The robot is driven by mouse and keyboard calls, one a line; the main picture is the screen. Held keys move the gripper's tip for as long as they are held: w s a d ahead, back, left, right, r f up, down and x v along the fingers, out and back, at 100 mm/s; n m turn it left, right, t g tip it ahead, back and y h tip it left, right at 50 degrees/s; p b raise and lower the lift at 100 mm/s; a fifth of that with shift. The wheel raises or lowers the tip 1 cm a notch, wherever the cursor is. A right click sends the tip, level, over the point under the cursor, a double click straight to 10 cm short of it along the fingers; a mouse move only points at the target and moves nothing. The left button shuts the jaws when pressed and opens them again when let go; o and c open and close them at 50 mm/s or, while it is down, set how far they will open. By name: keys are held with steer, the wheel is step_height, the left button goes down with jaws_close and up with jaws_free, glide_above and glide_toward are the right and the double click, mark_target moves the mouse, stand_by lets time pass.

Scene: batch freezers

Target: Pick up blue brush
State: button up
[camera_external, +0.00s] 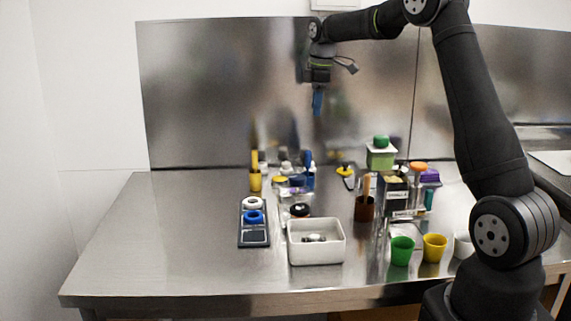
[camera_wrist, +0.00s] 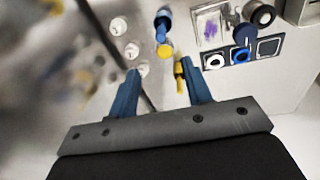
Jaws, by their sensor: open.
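The blue brush (camera_external: 309,159) stands upright near the back of the steel table, its handle up in a blue holder. In the wrist view, the blue brush and holder (camera_wrist: 163,20) show at the top centre, beyond the fingertips. My gripper (camera_external: 318,112) hangs high above the back of the table, its blue fingers pointing down. In the wrist view, my gripper (camera_wrist: 164,78) is open with nothing held. A yellow brush in a yellow holder (camera_wrist: 181,72) appears between the fingers, well below them.
White-capped bottles (camera_external: 285,167) and a yellow-lidded jar (camera_external: 280,181) crowd the blue brush. A tray with rings (camera_external: 253,238) and a white bin (camera_external: 316,252) stand in front. Stacked containers (camera_external: 395,190) and cups (camera_external: 402,250) fill the right. The table's left side is clear.

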steer(key=w+f+g, duration=0.1)
steer(key=w+f, duration=0.1)
glide_above(310, 166)
steer(key=w, duration=0.1)
steer(key=shift+m+h, duration=0.4)
steer(key=f, duration=0.8)
steer(key=d+f, duration=0.1)
steer(key=f, duration=0.3)
steer(key=shift+w, duration=0.2)
steer(key=f, duration=0.3)
steer(key=a+f, duration=0.1)
steer(key=f, duration=0.1)
steer(key=shift+s, duration=0.2)
jaws_close()
